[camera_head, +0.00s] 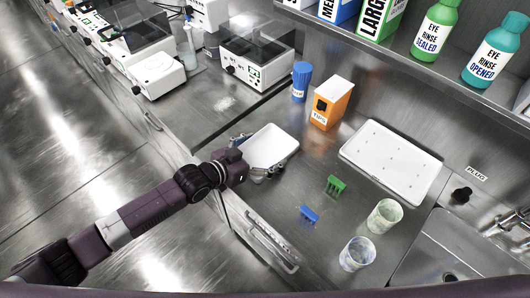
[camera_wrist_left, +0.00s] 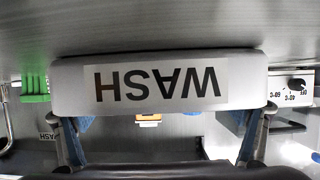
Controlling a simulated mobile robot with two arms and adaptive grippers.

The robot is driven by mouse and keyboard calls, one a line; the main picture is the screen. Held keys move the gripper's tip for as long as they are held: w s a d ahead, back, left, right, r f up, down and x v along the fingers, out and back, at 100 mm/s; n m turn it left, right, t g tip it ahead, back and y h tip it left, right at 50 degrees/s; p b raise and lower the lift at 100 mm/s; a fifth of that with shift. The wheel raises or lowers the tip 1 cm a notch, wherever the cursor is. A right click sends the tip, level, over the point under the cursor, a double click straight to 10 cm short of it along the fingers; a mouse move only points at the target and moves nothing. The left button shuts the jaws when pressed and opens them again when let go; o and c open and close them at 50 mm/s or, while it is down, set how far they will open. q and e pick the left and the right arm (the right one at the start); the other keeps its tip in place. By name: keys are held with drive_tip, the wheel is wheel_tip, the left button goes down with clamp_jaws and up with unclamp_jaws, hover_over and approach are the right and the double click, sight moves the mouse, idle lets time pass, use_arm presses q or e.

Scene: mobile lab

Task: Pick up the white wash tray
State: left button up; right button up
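The white wash tray (camera_head: 272,146) is a shallow rectangular dish on the steel counter, left of the middle in the head view. In the left wrist view its wall (camera_wrist_left: 160,85) shows the label WASH upside down, close ahead. My left gripper (camera_head: 252,158) is at the tray's near left side, one finger by its left corner and the other along its lower edge. In the wrist view the fingers are spread wide, one near each end of the tray. Their tips are hidden by the tray, so I cannot tell whether they touch it. My right gripper is not in view.
An orange tips box (camera_head: 331,103) and a blue bottle (camera_head: 301,82) stand behind the tray. A larger white tray (camera_head: 392,161) lies to the right. Green (camera_head: 335,186) and blue (camera_head: 308,214) racks and two beakers (camera_head: 384,216) stand nearer. A sink (camera_head: 450,250) is at lower right.

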use_arm(q)
drive_tip(key=c, duration=0.3)
drive_tip(key=shift+r, duration=0.15)
drive_tip(key=shift+c, duration=0.2)
